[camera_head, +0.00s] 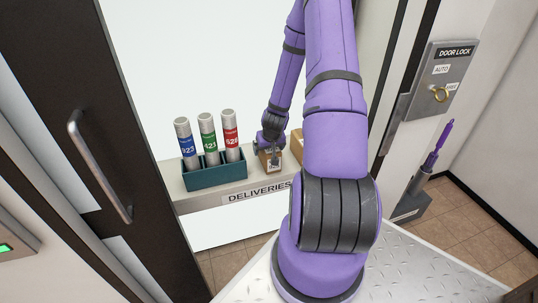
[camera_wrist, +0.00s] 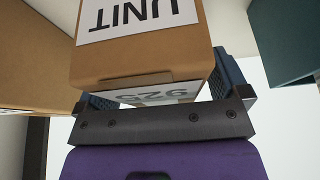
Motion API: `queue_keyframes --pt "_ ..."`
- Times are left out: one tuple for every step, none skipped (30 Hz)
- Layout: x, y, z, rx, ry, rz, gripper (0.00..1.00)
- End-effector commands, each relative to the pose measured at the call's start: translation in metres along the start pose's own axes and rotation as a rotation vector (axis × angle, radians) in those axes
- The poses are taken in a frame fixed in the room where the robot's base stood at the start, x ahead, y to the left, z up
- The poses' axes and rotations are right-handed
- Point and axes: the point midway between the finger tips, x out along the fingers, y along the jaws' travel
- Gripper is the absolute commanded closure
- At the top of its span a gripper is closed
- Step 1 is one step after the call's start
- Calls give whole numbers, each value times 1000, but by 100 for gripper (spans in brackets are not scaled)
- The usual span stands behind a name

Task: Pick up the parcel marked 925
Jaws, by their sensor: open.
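The brown parcel marked 925 (camera_wrist: 150,62) stands right in front of my gripper (camera_wrist: 160,90) in the wrist view. Its white label reads UNIT, upside down, and 925 shows on the face nearest the gripper. The fingers are open, one on each side of the parcel; I cannot tell whether either touches it. In the head view the small parcel (camera_head: 267,166) stands on the DELIVERIES shelf (camera_head: 205,201), with my gripper (camera_head: 271,143) right above it. My arm hides part of the shelf.
A teal rack (camera_head: 215,177) with three tubes, blue-, green- and red-labelled, stands left of the parcel. Another brown box (camera_head: 296,145) stands close on the right, partly hidden by my arm; it also shows in the wrist view (camera_wrist: 38,60). A dark door frame borders the left.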

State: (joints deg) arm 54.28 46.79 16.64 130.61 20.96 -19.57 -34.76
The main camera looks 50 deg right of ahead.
Motion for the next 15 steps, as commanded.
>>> queue_keyframes --pt "0 0 0 0 0 0 6" --pt "0 0 0 0 0 0 6" --pt "0 0 0 0 0 0 6" --pt "0 0 0 0 0 0 6" --pt "0 0 0 0 0 0 6" --pt "0 0 0 0 0 0 6" --pt "0 0 0 0 0 0 6" --pt "1 0 0 0 0 0 6" --pt "1 0 0 0 0 0 6" --pt "1 0 1 0 0 0 6" --pt "2 0 1 0 0 0 6" --pt "2 0 1 0 0 0 6" --pt "2 0 1 -1 0 -1 6" --pt "3 0 1 -1 0 -1 6" --pt "3 0 1 -1 0 -1 6"
